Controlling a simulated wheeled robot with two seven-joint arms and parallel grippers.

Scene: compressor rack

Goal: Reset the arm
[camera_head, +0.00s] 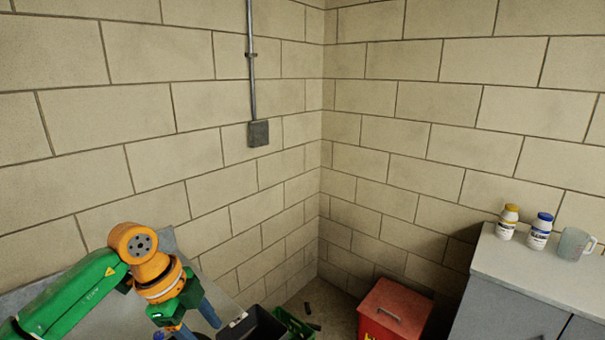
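My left arm comes in from the lower left, with a green link and an orange wrist joint. At its end, near the bottom edge, is my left gripper (199,318) with blue finger-like parts pointing down and right. The lower part of it is cut off by the frame edge, so I cannot tell whether it is open or shut or holds anything. My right arm and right gripper do not show.
A grey bench top (165,243) lies behind my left arm. A black bin (254,325) and a green crate (293,325) stand just right of it. A red lidded box (396,311) is on the floor. A grey cabinet (510,306) at right holds two bottles (508,221) (540,231) and a jug (573,244).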

